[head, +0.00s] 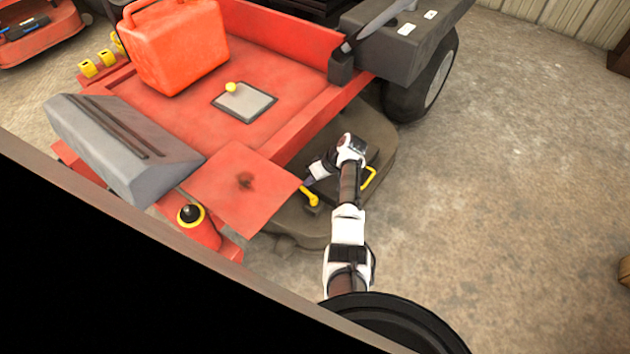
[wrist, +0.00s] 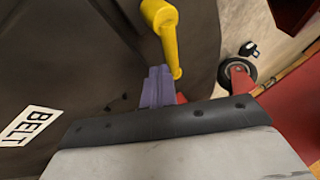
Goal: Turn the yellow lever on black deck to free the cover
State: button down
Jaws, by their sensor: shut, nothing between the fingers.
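The yellow lever (head: 311,197) stands on the black deck (head: 285,220), beside the front red platform of the mower. In the wrist view the lever (wrist: 164,30) comes down from the top edge, and its narrow end lies just right of my fingertips. My gripper (head: 308,181) is shut and empty, close to the lever. In the wrist view its fingers (wrist: 157,86) show purple-grey; I cannot tell whether they touch the lever. The dark cover (wrist: 60,70) carries a white BELT label (wrist: 28,127). A yellow handle (head: 369,178) shows right of my wrist, partly behind my arm.
The red mower fills the left and middle, with a red fuel can (head: 175,45) on its floor. A caster wheel (wrist: 237,72) shows in the wrist view. Open concrete floor (head: 500,190) lies to the right.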

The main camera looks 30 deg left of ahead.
jog(key=shift+s+a, duration=0.25)
jog(key=shift+a, duration=0.05)
jog(key=shift+s+a, duration=0.1)
dwell(0.7)
